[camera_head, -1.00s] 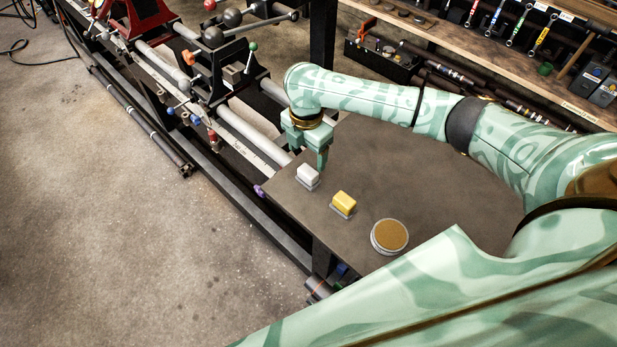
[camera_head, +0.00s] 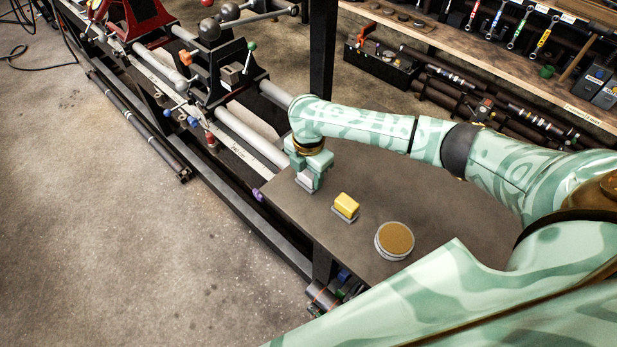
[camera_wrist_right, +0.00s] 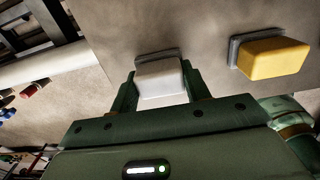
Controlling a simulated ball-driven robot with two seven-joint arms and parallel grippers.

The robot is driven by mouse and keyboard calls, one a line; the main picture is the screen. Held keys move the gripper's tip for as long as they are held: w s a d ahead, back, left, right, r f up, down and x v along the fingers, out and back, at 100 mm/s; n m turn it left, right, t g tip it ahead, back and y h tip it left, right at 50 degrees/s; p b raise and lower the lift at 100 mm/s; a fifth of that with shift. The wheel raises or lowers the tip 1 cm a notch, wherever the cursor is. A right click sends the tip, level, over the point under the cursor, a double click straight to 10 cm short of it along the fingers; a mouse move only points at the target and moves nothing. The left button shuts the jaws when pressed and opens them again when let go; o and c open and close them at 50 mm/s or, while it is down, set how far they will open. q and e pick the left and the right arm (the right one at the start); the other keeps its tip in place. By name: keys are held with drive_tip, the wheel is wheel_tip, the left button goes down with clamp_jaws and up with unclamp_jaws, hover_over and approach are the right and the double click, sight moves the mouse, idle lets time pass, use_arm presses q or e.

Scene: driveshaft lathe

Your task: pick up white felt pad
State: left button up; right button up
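The white felt pad (camera_head: 305,181) is a small white block on a thin grey base, near the left edge of the dark table top. My right gripper (camera_head: 307,179) is down over it and partly covers it. In the right wrist view the pad (camera_wrist_right: 160,82) lies between the two fingers of the gripper (camera_wrist_right: 162,88), one on each side. The fingers are apart and close to its sides; I cannot make out firm contact. My left gripper is not in view.
A yellow block (camera_head: 346,206) on a grey base stands beside the pad, with a round brown-topped disc (camera_head: 394,240) farther along. The table top (camera_head: 440,205) is clear toward the right. The lathe (camera_head: 224,65) with its rails lies beyond the table's left end.

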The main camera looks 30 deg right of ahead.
sight(308, 173)
drive_tip(key=shift+c, duration=0.8)
drive_tip(key=shift+r, duration=0.25)
wheel_tip(308, 173, up, 4)
drive_tip(key=shift+s+a+f+p, duration=0.1)
drive_tip(key=shift+f+p, duration=0.05)
drive_tip(key=shift+p, duration=1)
drive_tip(key=s+a+r+p, duration=0.6)
drive_tip(key=s+a+r, duration=0.2)
drive_tip(key=s+a, duration=0.1)
drive_tip(key=shift+s+r, duration=0.4)
drive_tip(key=shift+s, duration=0.3)
